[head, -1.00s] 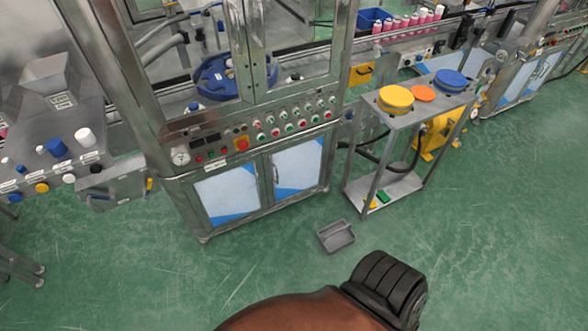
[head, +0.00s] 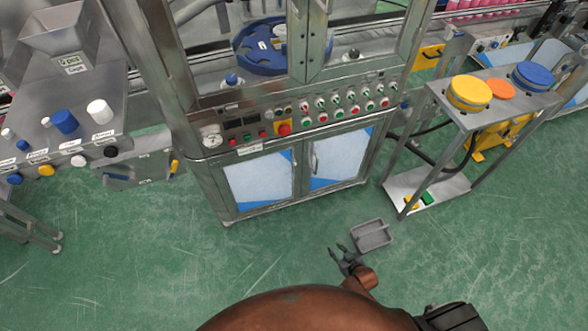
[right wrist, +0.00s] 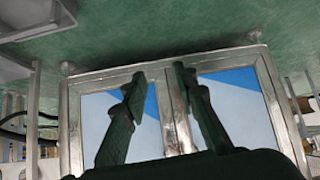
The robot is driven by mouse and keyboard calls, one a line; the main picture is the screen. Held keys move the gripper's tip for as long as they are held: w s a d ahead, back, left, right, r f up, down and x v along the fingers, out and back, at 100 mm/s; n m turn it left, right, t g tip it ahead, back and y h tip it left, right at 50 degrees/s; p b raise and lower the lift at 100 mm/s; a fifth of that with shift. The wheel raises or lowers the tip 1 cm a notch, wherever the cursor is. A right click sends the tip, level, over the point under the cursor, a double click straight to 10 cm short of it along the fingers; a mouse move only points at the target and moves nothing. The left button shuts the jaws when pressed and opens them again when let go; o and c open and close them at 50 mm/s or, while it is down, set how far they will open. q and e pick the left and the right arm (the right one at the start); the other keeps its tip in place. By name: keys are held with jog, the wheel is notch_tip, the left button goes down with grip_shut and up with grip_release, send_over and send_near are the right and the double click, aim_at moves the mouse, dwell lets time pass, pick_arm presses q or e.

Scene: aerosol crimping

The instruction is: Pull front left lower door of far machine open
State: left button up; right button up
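The steel machine (head: 215,165) facing me has two lower doors with white and blue panels, and both look shut. Its left lower door (head: 260,182) is beside the right lower door (head: 337,160), with upright handles near the middle seam. My right gripper (head: 336,249) is open and empty, in front of and below these doors in the head view, apart from them. The right wrist view is upside down. There the two dark fingers (right wrist: 158,85) are spread on either side of the middle seam, and the left door (right wrist: 245,105) shows on the right. My left gripper is not in view.
A small grey tray (head: 372,235) lies on the floor near my right gripper. A steel trolley (head: 440,182) with yellow, orange and blue discs stands to the right. A bench (head: 105,75) with caps stands at the left.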

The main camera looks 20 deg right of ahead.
jog(key=w+a+r+t+y+b, duration=0.1)
jog(key=w+a+r+t+b, duration=0.1)
jog(key=w+r, duration=0.45)
jog(key=w+a+r+t+b, duration=0.1)
jog(key=w+r+t+b, duration=0.15)
jog(key=w, duration=0.75)
jog(key=t+y+b, duration=0.2)
jog(key=t+b, duration=0.1)
jog(key=t, duration=0.1)
send_near(295, 167)
jog(key=w+f, duration=0.2)
jog(key=w, duration=0.1)
pick_arm(q)
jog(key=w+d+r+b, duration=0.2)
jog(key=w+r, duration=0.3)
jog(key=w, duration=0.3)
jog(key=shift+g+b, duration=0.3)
jog(key=shift+b, duration=0.05)
pick_arm(e)
jog(key=shift+n, duration=0.3)
jog(key=shift+r+x, duration=0.2)
jog(key=shift+x, duration=1.7)
jog(key=shift+r+x, duration=0.25)
jog(key=shift+x, duration=1.65)
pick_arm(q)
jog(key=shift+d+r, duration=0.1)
pick_arm(e)
jog(key=shift+c, duration=0.3)
grip_shut()
jog(key=shift+s, duration=0.1)
